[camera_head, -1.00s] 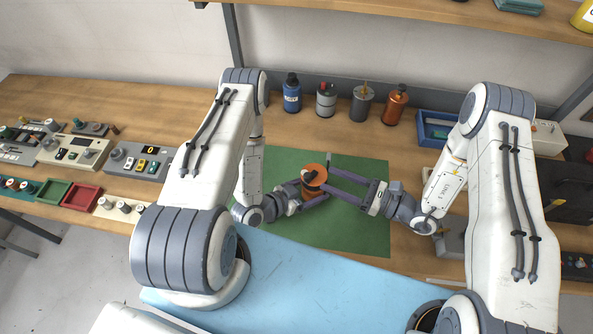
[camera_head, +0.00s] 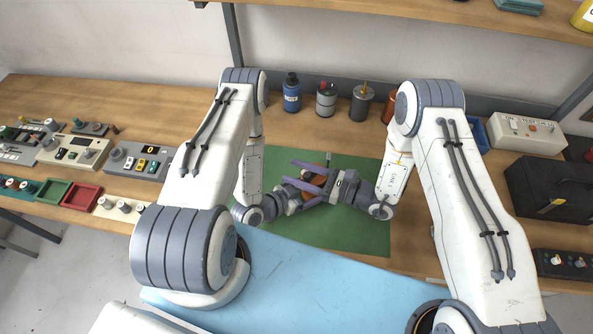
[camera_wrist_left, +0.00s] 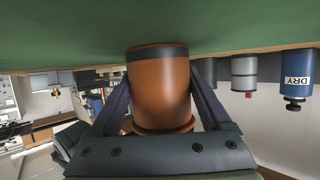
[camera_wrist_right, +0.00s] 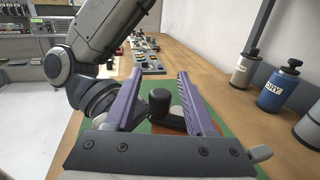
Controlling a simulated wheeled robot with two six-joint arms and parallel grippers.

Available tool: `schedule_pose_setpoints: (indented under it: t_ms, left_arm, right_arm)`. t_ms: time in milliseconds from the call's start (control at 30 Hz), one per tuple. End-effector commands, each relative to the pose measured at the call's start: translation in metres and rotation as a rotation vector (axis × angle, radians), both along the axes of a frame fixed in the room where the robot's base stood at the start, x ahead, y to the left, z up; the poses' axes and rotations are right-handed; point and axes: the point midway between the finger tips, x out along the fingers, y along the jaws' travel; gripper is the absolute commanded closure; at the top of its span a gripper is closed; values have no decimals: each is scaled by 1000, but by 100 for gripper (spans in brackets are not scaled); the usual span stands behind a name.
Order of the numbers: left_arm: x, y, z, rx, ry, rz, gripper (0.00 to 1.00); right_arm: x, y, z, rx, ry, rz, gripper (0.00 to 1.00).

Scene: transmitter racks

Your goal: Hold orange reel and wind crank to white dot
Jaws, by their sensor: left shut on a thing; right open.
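The orange reel (camera_wrist_left: 160,95) stands on the green mat (camera_head: 360,215), mostly covered by my grippers in the head view. My left gripper (camera_wrist_left: 162,80) is shut on it, one finger on each side of its body. My right gripper (camera_head: 300,176) is above the reel, with its purple fingers apart. In the right wrist view, the crank's black knob (camera_wrist_right: 160,101) stands between the open fingers (camera_wrist_right: 160,78), with a gap on each side. Its dark arm and a bit of the orange top show below the knob. I cannot make out the white dot.
A blue bottle (camera_head: 292,95), a grey bottle (camera_head: 326,100) and a dark grey canister (camera_head: 362,104) stand behind the mat. An orange bottle (camera_head: 389,107) is partly hidden by my right arm. Control boxes (camera_head: 138,160) line the left side, and a black case (camera_head: 556,190) is at right.

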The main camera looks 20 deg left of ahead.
Motion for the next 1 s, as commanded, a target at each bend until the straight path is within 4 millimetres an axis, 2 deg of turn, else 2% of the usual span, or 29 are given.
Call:
schedule_pose_setpoints:
  t_ms: [300, 433, 467, 767, 1000]
  left_arm:
    - [0, 0, 1, -1, -2, 0, 100]
    - [0, 0, 1, -1, -2, 0, 100]
    - [0, 0, 1, -1, -2, 0, 100]
    - [0, 0, 1, 0, -2, 0, 100]
    - [0, -1, 1, -1, -2, -1, 100]
  right_arm:
    - [1, 3, 0, 0, -1, -1, 45]
    - [0, 3, 0, 0, 0, -1, 94]
    - [0, 3, 0, 0, -1, -1, 100]
    - [1, 4, 0, 0, 2, -22, 100]
    - [5, 7, 0, 1, 4, -137, 100]
